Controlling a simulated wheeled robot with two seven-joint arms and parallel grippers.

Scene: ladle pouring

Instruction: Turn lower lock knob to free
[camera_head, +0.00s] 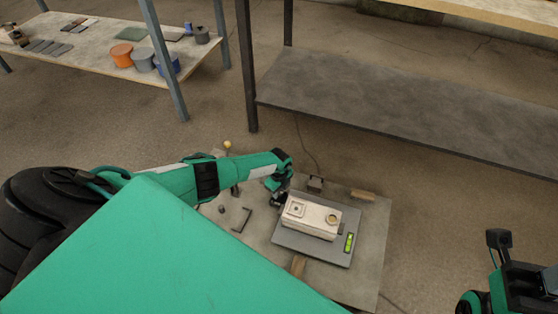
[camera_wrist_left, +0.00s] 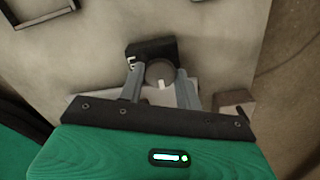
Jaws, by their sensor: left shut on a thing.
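A round dark grey knob (camera_wrist_left: 160,73) with a white mark shows in the left wrist view, in front of a black block (camera_wrist_left: 152,49). My left gripper (camera_wrist_left: 160,88) has one finger on each side of the knob and is shut on it. In the head view, my left gripper (camera_head: 277,199) is at the left end of a pale box (camera_head: 313,217), and the knob is hidden there. The white mark points down in the wrist view. Part of my right arm's end (camera_head: 515,275) shows at the lower right; its fingertips cannot be made out.
The pale box stands on a grey plate (camera_head: 312,249) with a green level (camera_head: 349,242). A board (camera_head: 368,265) lies under it, with a wooden block (camera_head: 362,195) and a dark bracket (camera_head: 241,220) on it. A dark shelf (camera_head: 400,110) stands behind.

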